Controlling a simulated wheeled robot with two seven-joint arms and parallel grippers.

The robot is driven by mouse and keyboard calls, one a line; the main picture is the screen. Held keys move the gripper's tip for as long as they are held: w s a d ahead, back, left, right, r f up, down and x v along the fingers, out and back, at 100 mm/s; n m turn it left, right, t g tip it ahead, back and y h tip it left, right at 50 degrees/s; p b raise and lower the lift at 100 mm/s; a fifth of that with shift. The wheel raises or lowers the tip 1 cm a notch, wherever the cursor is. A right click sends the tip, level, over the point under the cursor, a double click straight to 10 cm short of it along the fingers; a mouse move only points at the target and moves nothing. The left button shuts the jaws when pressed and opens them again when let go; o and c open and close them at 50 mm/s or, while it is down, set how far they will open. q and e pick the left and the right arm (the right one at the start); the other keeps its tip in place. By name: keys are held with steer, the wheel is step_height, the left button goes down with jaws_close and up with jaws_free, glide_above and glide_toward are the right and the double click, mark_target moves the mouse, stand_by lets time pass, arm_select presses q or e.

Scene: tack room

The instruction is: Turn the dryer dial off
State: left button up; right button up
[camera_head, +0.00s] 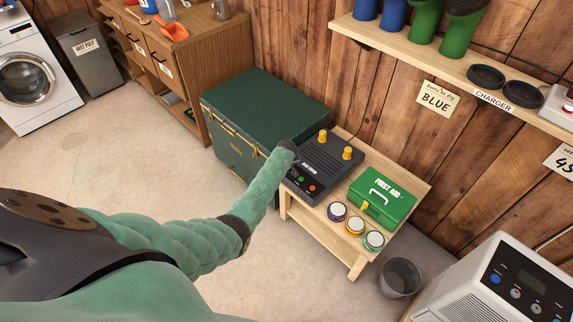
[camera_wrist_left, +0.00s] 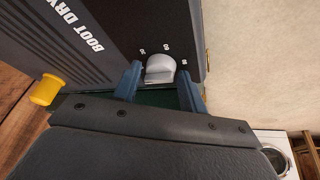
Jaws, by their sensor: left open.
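The boot dryer (camera_head: 328,168) is a dark grey box with yellow posts, standing on a low wooden table. It has a green and a red-orange button on its near face. Its dial (camera_wrist_left: 160,68) is a light grey knob with small white marks around it, in the left wrist view. I cannot tell which mark it points to. My left gripper (camera_wrist_left: 161,88) is open, with one blue-grey finger on each side of the dial. I cannot tell whether the fingers touch it. In the head view my left wrist (camera_head: 286,147) hides the dial. My right gripper is not in view.
A green first aid box (camera_head: 382,195) and several round tins (camera_head: 354,226) share the table (camera_head: 407,178). A dark green trunk (camera_head: 265,105) stands close on the left. A grey bin (camera_head: 400,277) and a white appliance (camera_head: 515,285) are at right. The floor at left is clear.

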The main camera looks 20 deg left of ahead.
arm_select(q)
steer(key=b+v, duration=0.1)
steer(key=v, duration=0.5)
steer(key=shift+r, duration=0.1)
steer(key=shift+s+d+r, duration=0.15)
steer(key=shift+s+r, duration=0.1)
steer(key=shift+r, duration=0.45)
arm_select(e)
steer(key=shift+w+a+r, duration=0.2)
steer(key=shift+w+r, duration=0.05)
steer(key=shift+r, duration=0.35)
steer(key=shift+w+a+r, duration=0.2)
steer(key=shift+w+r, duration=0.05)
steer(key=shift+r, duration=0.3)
